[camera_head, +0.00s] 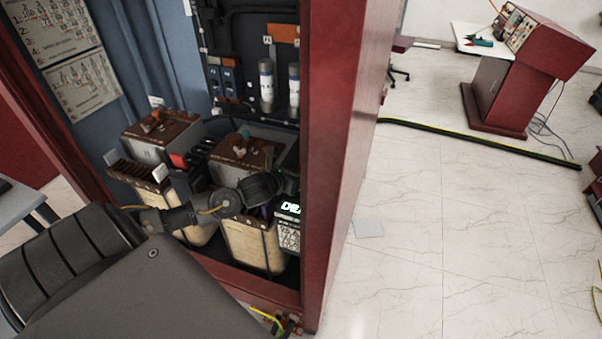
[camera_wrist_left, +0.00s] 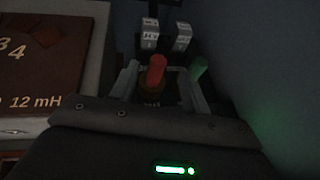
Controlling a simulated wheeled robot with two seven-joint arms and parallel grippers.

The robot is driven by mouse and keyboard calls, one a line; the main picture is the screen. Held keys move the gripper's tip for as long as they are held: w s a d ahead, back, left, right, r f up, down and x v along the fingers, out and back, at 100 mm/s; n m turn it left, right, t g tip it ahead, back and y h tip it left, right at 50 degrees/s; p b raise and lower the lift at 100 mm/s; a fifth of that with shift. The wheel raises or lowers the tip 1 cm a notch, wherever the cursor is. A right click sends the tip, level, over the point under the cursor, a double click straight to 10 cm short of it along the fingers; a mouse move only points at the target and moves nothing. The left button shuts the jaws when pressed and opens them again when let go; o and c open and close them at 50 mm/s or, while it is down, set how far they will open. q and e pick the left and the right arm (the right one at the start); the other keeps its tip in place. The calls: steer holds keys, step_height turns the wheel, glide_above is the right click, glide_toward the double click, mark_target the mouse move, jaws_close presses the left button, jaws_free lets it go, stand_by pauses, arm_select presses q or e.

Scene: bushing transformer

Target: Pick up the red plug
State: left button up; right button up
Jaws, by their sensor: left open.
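In the left wrist view the red plug (camera_wrist_left: 156,69) stands upright between the two fingers of my left gripper (camera_wrist_left: 164,74). The fingers are apart, one on each side of it, with dark gaps showing between them and the plug. The plug's lower end is dark and hard to make out. In the head view my left arm reaches into the open red cabinet (camera_head: 338,150). Its dark wrist (camera_head: 262,188) is near the right-hand transformer; the fingertips and the plug are not clear there. My right gripper is not in view.
A green shape (camera_wrist_left: 199,69) is close by the right finger. Two pale labelled blocks (camera_wrist_left: 150,33) stand behind the plug. A brown-topped "12 mH" unit (camera_wrist_left: 45,65) is at the left, and a dark wall on the right. Brown-topped transformers (camera_head: 162,133) crowd the cabinet.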

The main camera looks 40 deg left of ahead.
mark_target(302, 164)
arm_select(q)
steer(key=p+x, duration=0.1)
steer(key=x, duration=0.3)
steer(key=shift+w+a+f, duration=0.1)
steer(key=shift+w+a, duration=0.1)
steer(key=shift+w, duration=0.05)
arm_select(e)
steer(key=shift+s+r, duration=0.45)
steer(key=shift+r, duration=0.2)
arm_select(q)
jaws_close()
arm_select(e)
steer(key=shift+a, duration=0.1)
